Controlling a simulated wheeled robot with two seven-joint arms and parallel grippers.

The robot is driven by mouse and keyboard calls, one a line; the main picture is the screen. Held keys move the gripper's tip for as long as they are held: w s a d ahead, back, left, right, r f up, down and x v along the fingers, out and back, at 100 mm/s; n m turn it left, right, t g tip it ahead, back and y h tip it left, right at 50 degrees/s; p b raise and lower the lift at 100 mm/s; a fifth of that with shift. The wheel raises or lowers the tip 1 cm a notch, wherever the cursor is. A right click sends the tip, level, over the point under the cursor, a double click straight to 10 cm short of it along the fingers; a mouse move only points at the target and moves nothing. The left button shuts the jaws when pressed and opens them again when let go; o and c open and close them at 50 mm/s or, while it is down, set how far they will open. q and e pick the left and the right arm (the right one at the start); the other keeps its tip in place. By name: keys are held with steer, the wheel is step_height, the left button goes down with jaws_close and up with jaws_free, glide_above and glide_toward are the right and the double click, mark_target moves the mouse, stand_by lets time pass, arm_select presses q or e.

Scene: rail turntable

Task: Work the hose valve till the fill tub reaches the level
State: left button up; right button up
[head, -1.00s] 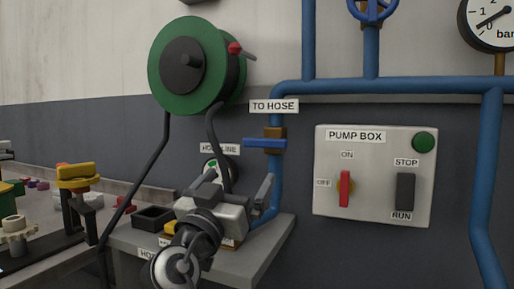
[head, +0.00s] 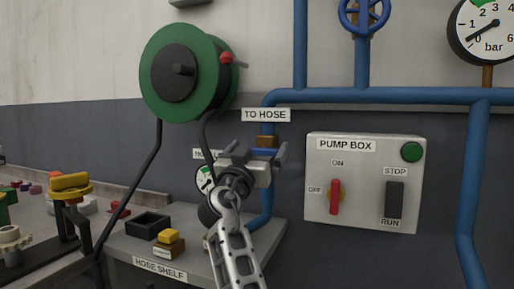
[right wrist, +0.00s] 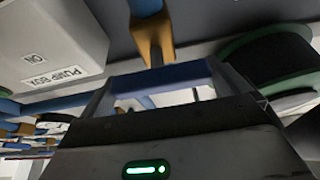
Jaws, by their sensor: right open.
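The hose valve is a brass body (head: 266,141) with a blue lever (head: 263,153) on the blue pipe under the TO HOSE label. The lever lies crosswise to the pipe. My right gripper (head: 254,156) is open in front of it, partly hiding it. In the right wrist view the blue lever (right wrist: 168,74) shows between the two fingers of the right gripper (right wrist: 165,90), near the brass body (right wrist: 153,32); I cannot tell if they touch. I see no fill tub or level mark. My left gripper is not in view.
The pump box (head: 365,180) hangs to the right, its red switch (head: 334,197) upright. A bar gauge (head: 488,30) reads near zero. The green hose reel (head: 185,70) is at upper left. The hose shelf (head: 190,258) holds a black tray (head: 148,224) and a yellow-topped block (head: 168,240).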

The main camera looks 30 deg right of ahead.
steer(key=c, duration=0.6)
